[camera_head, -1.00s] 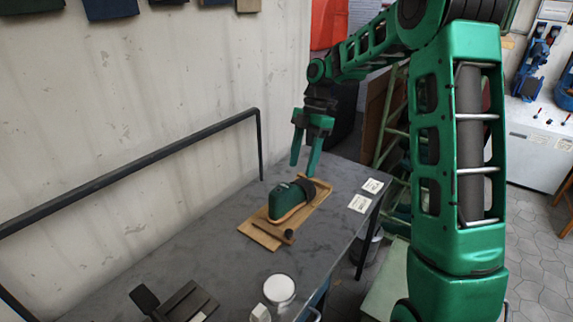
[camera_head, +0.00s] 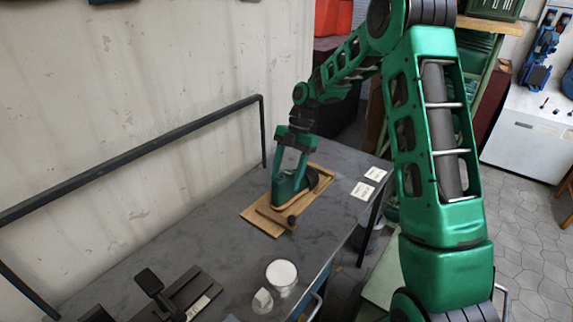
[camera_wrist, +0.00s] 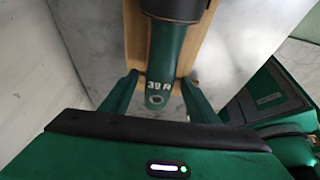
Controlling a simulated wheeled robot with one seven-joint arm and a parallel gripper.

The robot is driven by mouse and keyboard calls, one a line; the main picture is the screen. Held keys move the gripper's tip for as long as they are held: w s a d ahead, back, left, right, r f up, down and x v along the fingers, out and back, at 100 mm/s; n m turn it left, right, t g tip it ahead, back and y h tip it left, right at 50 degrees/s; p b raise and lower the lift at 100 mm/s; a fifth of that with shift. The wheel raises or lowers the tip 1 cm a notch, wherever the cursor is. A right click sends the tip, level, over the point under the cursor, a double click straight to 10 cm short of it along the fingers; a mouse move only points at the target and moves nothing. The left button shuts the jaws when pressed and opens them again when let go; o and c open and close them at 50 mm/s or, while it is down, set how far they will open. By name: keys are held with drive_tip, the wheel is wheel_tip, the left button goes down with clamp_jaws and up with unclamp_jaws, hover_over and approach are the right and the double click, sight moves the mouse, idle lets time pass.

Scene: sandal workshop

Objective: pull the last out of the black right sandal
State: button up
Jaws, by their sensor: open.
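The green last (camera_head: 287,188), marked "39 R" in the wrist view (camera_wrist: 157,65), sits in the black sandal (camera_head: 314,181) on a wooden board (camera_head: 256,226). The sandal's dark strap (camera_wrist: 178,8) wraps the last at the top of the wrist view. The sandal's tan sole edge shows in the head view. My gripper (camera_head: 288,172) is open and lowered over the heel end of the last. In the wrist view my gripper (camera_wrist: 160,96) has one finger on each side of the last, with gaps visible. Whether the fingertips touch anything lower down is hidden.
A wooden tool with a dark knob (camera_head: 278,217) lies on the board's near side. Two white cards (camera_head: 362,190) lie to the right. A white-topped jar (camera_head: 281,271) and a dark device (camera_head: 172,295) stand nearer. A black rail (camera_head: 130,169) runs along the wall.

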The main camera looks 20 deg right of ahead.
drive_tip(key=shift+x, duration=1.15)
drive_tip(key=shift+c, duration=0.6)
drive_tip(key=c, duration=1)
drive_tip(key=o, duration=0.5)
drive_tip(key=c, duration=0.5)
